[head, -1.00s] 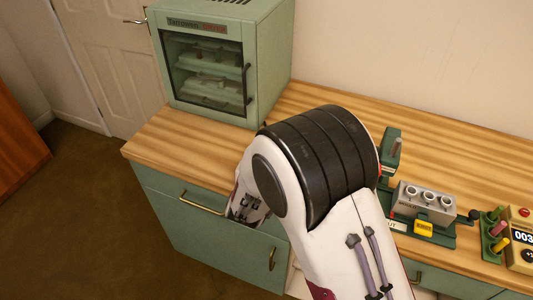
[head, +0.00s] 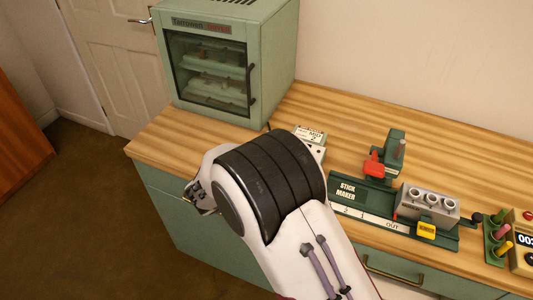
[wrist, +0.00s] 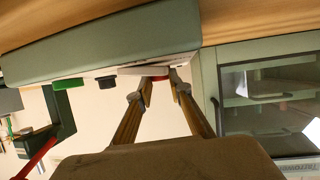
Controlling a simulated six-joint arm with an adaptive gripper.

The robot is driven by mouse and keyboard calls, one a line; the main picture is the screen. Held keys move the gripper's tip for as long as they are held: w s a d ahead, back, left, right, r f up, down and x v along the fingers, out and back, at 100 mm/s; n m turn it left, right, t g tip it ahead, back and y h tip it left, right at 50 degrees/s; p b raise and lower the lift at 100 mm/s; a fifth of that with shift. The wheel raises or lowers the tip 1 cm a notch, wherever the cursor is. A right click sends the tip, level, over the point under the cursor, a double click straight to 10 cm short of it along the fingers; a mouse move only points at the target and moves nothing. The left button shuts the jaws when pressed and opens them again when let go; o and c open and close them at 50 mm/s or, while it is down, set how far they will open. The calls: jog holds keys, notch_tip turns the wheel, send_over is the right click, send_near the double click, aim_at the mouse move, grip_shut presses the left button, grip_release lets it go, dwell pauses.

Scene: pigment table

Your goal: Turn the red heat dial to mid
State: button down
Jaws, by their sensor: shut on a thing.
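The red heat dial (wrist: 156,77) shows as a small red sliver between my fingertips in the wrist view. It is on the pale face of a green box (wrist: 110,40). My gripper (wrist: 163,82) is shut on the dial, one finger on each side. The fingers hide most of the dial, so its pointer setting cannot be read. In the head view my arm covers the gripper and the dial. Part of a small pale box with a printed label (head: 311,134) shows just behind the arm.
A green glass-fronted cabinet (head: 215,75) stands at the back left. A stick maker (head: 350,190) with a grey mould block (head: 428,205) lies to the right, with a green stand with a red part (head: 376,166) behind it. The wooden counter between cabinet and wall is clear.

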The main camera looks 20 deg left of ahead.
jog(key=shift+a+r+m+h, duration=0.1)
jog(key=shift+m+h, duration=0.2)
jog(key=shift+h, duration=0.1)
jog(key=c, duration=1.8)
grip_release()
jog(key=shift+c, duration=0.2)
jog(key=shift+s, duration=0.1)
jog(key=v, duration=1.1)
jog(key=shift+s+r, duration=0.2)
jog(key=shift+s, duration=0.15)
